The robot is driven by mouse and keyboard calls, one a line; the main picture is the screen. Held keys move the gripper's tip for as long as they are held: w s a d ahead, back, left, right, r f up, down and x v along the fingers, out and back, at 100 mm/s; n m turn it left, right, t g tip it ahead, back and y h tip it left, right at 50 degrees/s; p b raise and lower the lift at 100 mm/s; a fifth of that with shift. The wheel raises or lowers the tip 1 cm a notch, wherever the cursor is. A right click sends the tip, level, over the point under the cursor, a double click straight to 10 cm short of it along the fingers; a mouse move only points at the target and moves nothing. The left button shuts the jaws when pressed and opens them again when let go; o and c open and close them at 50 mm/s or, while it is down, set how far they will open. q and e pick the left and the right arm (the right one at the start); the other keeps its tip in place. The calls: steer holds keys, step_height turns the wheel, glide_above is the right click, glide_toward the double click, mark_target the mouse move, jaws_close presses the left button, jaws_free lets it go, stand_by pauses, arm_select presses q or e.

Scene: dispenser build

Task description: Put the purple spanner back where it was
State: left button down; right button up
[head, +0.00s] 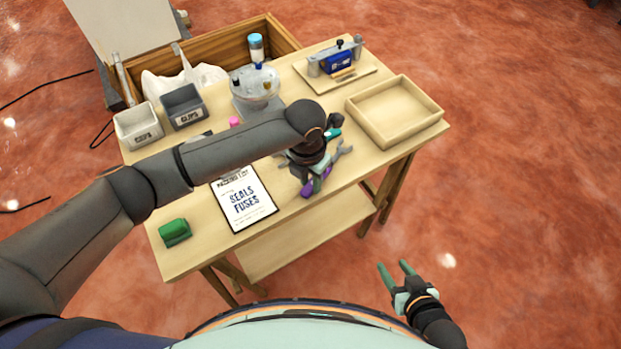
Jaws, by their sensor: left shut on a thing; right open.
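The purple spanner (307,189) shows at the front right part of the wooden table, under my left gripper (306,172). Its purple handle is partly hidden by the gripper. My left gripper is shut on it, pointing down, with the arm reaching across the table from the left. I cannot tell whether the spanner touches the tabletop. A grey open-ended jaw (341,152) shows just right of the gripper; I cannot tell which tool it belongs to. My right gripper (394,267) is open and empty, out over the floor in front of the table.
The table (196,252) also carries a packing list (245,198), a green block (174,232), two labelled bins (138,126) (184,106), a dispenser (256,84), a blue device on a board (338,63) and an empty wooden tray (396,111). A wooden crate (271,32) stands behind.

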arm_select(q)
steer(key=shift+f, duration=0.1)
steer(key=c, duration=0.7)
jaws_free()
steer(key=shift+o, duration=0.2)
steer(key=shift+r, duration=0.45)
step_height(320, 180, up, 11)
steer(key=p, duration=0.1)
steer(key=shift+s+a+r, duration=0.2)
steer(key=shift+s, duration=0.15)
